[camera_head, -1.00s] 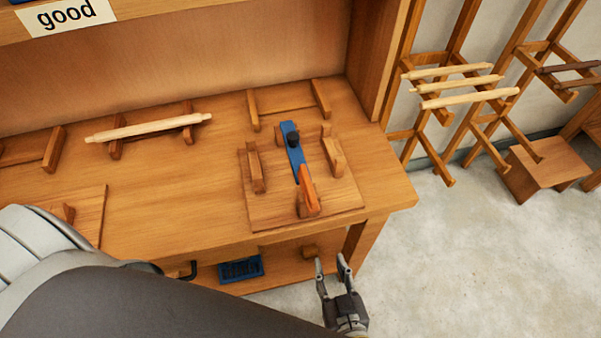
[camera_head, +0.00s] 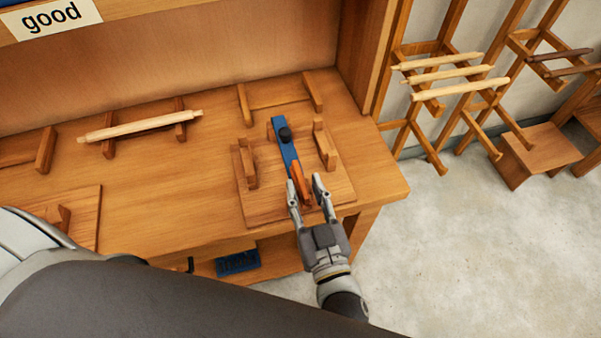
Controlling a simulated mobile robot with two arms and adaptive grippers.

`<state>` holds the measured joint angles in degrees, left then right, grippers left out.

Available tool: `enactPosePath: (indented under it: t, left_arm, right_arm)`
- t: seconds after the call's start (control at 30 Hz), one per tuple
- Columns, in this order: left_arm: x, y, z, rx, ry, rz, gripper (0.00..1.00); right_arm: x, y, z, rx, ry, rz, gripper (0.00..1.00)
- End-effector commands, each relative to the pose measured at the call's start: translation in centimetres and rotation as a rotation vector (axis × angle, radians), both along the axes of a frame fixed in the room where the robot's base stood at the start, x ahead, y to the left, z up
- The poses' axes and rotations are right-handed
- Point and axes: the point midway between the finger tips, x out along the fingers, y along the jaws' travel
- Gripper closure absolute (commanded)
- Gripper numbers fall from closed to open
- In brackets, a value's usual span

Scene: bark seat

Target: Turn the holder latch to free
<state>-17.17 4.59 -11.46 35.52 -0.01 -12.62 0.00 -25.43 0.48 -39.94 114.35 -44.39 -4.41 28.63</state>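The holder (camera_head: 262,207) is a wooden board with upright wooden blocks at the front right of the bench. A blue bar (camera_head: 287,152) with a black knob (camera_head: 285,134) lies along its middle. The orange latch handle (camera_head: 298,180) is at the bar's near end. My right gripper (camera_head: 305,190) is open, its two fingers on either side of the orange handle's near end. I cannot tell whether either finger touches it. The gripper's fingers hide part of the holder's front. My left gripper is not in view; only my arm fills the lower left.
A pale spindle (camera_head: 140,127) rests on two wooden supports at the left of the bench (camera_head: 170,200). Another board (camera_head: 85,215) lies at the left front. Wooden racks with pale rods (camera_head: 450,90) stand at the right. A blue tray (camera_head: 238,262) sits below the bench.

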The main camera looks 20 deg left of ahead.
Motion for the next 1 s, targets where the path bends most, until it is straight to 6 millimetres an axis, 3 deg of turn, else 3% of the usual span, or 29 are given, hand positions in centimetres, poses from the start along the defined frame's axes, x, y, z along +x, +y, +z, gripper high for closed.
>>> enactPosePath:
  t: [0.23,0.63,0.9,1.0]
  left_arm:
    - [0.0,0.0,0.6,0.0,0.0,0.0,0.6]
    - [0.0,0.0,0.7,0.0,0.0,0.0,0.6]
    - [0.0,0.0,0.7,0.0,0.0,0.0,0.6]
    - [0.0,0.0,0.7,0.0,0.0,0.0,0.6]
  right_arm:
    - [2.5,1.7,0.1,-0.001,-0.001,0.0,0.66]
    - [3.0,2.1,0.0,0.0,0.001,0.0,0.66]
    - [3.0,2.1,0.0,-0.001,0.001,0.0,0.98]
    - [3.0,2.1,0.0,-0.001,0.001,0.001,1.0]
